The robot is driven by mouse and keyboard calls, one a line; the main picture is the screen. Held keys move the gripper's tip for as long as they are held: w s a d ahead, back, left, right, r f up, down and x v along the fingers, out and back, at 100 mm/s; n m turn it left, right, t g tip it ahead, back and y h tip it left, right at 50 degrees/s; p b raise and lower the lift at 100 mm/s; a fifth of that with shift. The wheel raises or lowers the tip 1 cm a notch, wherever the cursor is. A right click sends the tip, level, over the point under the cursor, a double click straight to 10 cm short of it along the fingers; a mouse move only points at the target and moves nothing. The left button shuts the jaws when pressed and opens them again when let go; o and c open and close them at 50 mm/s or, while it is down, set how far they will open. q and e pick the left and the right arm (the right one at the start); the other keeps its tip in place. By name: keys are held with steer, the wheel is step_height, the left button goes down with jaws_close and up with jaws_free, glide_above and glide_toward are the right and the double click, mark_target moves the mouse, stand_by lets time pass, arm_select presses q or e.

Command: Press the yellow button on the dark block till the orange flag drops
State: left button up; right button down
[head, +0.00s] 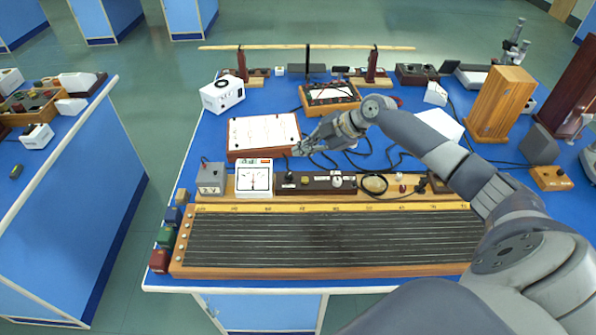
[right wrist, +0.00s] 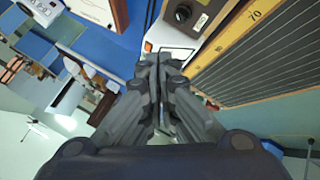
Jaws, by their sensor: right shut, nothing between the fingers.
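A long dark brown block (head: 315,185) with knobs stands behind the stringed wooden board. My right gripper (head: 299,150) is shut and empty, above the area just behind the meter and the block's left end. In the right wrist view, the shut fingers (right wrist: 153,62) hide part of the white meter (right wrist: 173,45), and the dark block (right wrist: 188,15) shows beyond. My left gripper is out of view.
The stringed board (head: 330,240) fills the front of the blue bench. A grey box (head: 211,178) stands left of the meter. A red-brown tray with a white top (head: 263,134) lies behind it. Black cables (head: 368,155) lie right of my gripper.

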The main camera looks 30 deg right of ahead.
steer(key=b, duration=0.5)
glide_above(305, 181)
step_height(305, 181, down, 8)
steer(key=shift+r, duration=0.2)
steer(key=shift+f+b, duration=0.35)
steer(key=shift+f, duration=0.05)
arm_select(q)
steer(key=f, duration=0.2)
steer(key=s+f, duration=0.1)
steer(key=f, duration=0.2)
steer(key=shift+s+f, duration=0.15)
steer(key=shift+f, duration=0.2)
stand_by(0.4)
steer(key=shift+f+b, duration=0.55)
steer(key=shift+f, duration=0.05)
arm_select(e)
steer(key=shift+f, duration=0.4)
